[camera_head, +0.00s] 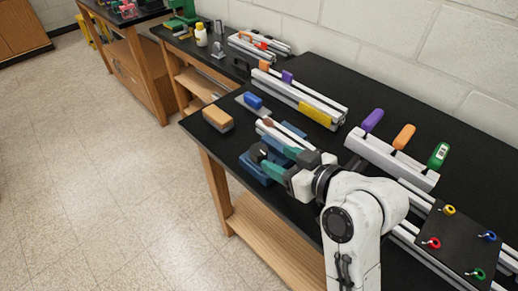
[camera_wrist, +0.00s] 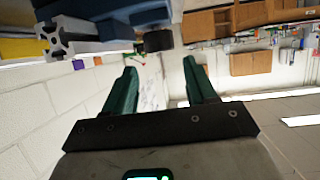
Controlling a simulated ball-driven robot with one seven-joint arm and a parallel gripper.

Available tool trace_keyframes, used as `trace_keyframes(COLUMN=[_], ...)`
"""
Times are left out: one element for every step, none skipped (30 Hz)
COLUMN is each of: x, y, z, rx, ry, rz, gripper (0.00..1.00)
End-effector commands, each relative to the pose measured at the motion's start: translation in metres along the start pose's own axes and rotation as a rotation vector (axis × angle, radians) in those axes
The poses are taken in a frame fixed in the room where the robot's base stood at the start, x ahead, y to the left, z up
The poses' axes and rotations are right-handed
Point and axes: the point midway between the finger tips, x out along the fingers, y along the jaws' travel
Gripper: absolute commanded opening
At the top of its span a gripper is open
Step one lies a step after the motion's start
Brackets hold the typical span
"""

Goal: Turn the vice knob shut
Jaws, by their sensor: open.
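The blue vice (camera_head: 287,150) sits on the black table, partly hidden behind my gripper in the head view. Its blue body also shows at the top of the wrist view (camera_wrist: 110,22). A silver extrusion (camera_wrist: 72,36) sits at the vice in the wrist view. The dark round knob (camera_wrist: 158,40) is at top centre of the wrist view, ahead of the gap between my fingertips. My gripper (camera_wrist: 163,72) has two green fingers, spread open with nothing between them. In the head view, my gripper (camera_head: 264,160) is at the vice's near side. I cannot tell whether a finger touches the knob.
An orange-topped block (camera_head: 218,118) and a blue block (camera_head: 253,101) lie left of the vice. A rack with purple, orange and green handles (camera_head: 388,158) stands to the right. A black board with coloured keys (camera_head: 460,239) is at lower right. The table's front edge is close to my gripper.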

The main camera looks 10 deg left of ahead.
Motion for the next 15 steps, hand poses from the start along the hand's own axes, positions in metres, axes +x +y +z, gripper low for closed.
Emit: trace_keyframes(x=[0.01,0.015,0.023,0.029,0.034,0.042,0.047,0.052,0.058,0.062,0.066,0.07,0.073,0.076,0.079], y=[-0.001,-0.001,-0.001,-0.001,-0.001,-0.001,-0.001,-0.001,-0.001,0.0,0.0,0.0,0.0,0.0,0.0], z=[-0.001,-0.001,-0.001,-0.001,0.0,-0.001,-0.001,-0.001,0.0,0.0,0.0,0.0,0.0,0.0,0.001], rx=[0.001,0.001,0.002,0.002,0.002,0.003,0.003,0.002,0.002,0.002,0.003,0.003,0.004,0.003,0.003], ry=[-0.002,-0.002,-0.003,-0.002,-0.003,-0.002,-0.002,-0.003,-0.003,-0.003,-0.003,-0.003,-0.003,-0.003,-0.003], rz=[-0.003,-0.002,-0.003,-0.003,-0.003,-0.002,-0.002,-0.002,-0.001,0.0,0.0,0.001,0.0,0.0,0.0], gripper=[0.56,0.56,0.56,0.56,0.56,0.56,0.56,0.56,0.56,0.56,0.56,0.56,0.56,0.56,0.56])
